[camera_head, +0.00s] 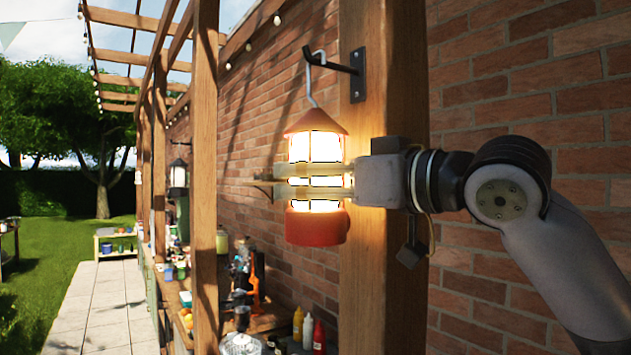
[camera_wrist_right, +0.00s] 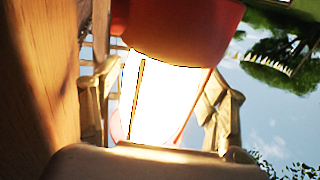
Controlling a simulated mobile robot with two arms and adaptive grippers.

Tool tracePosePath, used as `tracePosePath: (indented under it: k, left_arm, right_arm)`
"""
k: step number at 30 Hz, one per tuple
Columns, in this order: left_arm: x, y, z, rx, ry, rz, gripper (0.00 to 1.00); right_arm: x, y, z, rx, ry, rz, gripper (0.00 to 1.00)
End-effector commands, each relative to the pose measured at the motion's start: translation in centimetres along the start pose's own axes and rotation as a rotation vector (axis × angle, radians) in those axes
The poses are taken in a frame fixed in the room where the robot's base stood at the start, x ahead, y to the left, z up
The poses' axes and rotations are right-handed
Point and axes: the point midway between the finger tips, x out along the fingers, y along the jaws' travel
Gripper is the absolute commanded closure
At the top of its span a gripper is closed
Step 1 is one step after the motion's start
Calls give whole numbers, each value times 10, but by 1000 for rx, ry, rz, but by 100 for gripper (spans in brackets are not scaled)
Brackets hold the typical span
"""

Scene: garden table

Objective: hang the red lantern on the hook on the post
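The red lantern (camera_head: 316,228), with a lit glass body and a red cone roof, is upright beside the post (camera_head: 385,290). Its bent wire hanger (camera_head: 311,88) rises to the dark hook (camera_head: 338,67) on the post. The wire's curved top is at the hook's tip; I cannot tell whether it bears on it. My right gripper (camera_head: 300,181) comes from the right and is shut around the lantern's glass body. In the right wrist view the lantern (camera_wrist_right: 165,95) is between the two fingers, and its red part (camera_wrist_right: 190,25) shows above. My left gripper is not in view.
A brick wall (camera_head: 500,90) stands close behind the post. A wooden bench (camera_head: 265,318) with bottles and pots is below. Another post (camera_head: 204,150) with a second, dark lantern (camera_head: 178,175) is to the left. Paving and lawn lie open at the far left.

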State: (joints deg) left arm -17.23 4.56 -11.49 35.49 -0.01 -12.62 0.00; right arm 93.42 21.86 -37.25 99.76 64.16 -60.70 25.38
Motion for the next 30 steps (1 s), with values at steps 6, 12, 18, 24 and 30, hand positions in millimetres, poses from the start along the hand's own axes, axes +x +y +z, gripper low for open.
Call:
tracePosePath:
  k: [6, 12, 18, 24, 30]
  left_arm:
    - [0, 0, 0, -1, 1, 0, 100]
    - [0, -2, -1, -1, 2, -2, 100]
    - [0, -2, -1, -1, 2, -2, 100]
    - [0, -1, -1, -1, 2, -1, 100]
    - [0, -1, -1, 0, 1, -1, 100]
  right_arm:
    - [0, 0, 1, 0, -2, 0, 20]
    - [1, 0, 2, 1, -6, 0, 20]
    - [1, 0, -16, 0, -2, 1, 20]
    - [0, -1, -57, 1, -1, -1, 20]
    - [0, 0, -87, 0, -1, 0, 20]
